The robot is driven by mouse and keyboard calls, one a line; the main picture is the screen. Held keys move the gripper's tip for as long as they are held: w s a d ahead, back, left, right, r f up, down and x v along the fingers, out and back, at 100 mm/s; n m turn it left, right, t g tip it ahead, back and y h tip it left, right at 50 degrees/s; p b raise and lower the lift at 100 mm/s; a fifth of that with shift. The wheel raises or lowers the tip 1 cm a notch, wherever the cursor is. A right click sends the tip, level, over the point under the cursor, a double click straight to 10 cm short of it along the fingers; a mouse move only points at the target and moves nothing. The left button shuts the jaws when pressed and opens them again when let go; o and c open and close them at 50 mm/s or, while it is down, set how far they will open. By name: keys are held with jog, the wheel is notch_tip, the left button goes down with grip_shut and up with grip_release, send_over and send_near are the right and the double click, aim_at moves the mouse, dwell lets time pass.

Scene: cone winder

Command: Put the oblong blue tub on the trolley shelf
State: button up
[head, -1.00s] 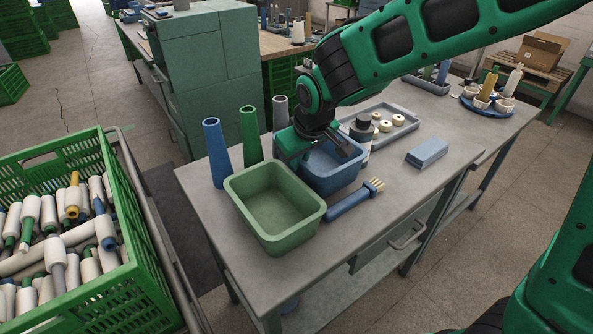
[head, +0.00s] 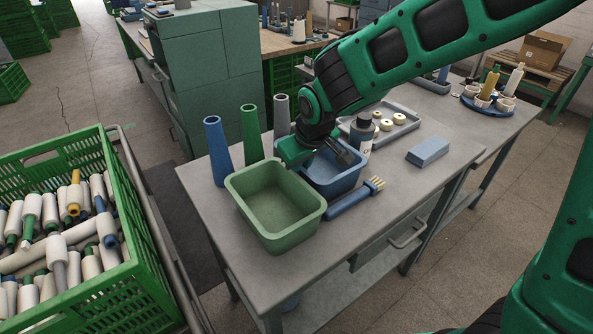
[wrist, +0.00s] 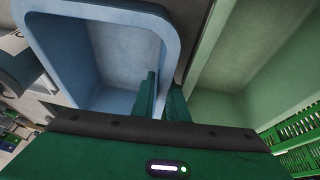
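The blue tub (head: 345,183) stands on the grey workbench, right behind the green tub (head: 278,238). My gripper (head: 312,160) is at its left wall, on the side towards the green tub, and hides part of its rim. In the wrist view the blue tub (wrist: 95,50) lies open below. My gripper's fingers (wrist: 163,98) are close together, one inside the tub and one outside, with the wall between them. The fingertips' contact is partly hidden. I cannot make out a clear trolley shelf; a grey rail (head: 150,220) runs beside the green crate at left.
A blue, a green and a grey cone (head: 281,115) stand behind the tubs. A brush (head: 350,198), a dark bottle (head: 361,130), a blue block (head: 428,151) and a grey tray (head: 408,122) are near the blue tub. The green crate (head: 110,285) holds many bobbins. The bench's front right is clear.

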jog(key=v, duration=1.1)
jog(key=shift+r, duration=0.25)
jog(key=shift+s, duration=0.15)
jog(key=d+m+h, duration=0.2)
jog(key=d+m, duration=0.1)
jog(key=d, duration=1)
jog(key=s+d+f+m+g, duration=0.1)
jog(key=s+d+m, duration=0.2)
jog(key=s+d, duration=0.4)
jog(key=s+d+f+m+g, duration=0.2)
jog(key=s+d+m, duration=0.2)
jog(key=s+d, duration=0.4)
jog(key=d, duration=0.5)
jog(key=shift+d+f+h, duration=0.15)
jog(key=shift+d+h, duration=0.15)
jog(key=shift+d, duration=0.1)
jog(key=shift+o, duration=0.3)
jog(key=s+d+f+m+g, duration=0.1)
jog(key=s+d+m, duration=0.1)
jog(key=s, duration=0.5)
jog(key=shift+s+d+f+m+y, duration=0.3)
jog(key=shift+s+d+m+y, duration=0.1)
jog(key=shift+m, duration=0.2)
jog(key=shift+s+f, duration=0.1)
jog(key=shift+s, duration=0.25)
jog(key=shift+s, duration=0.1)
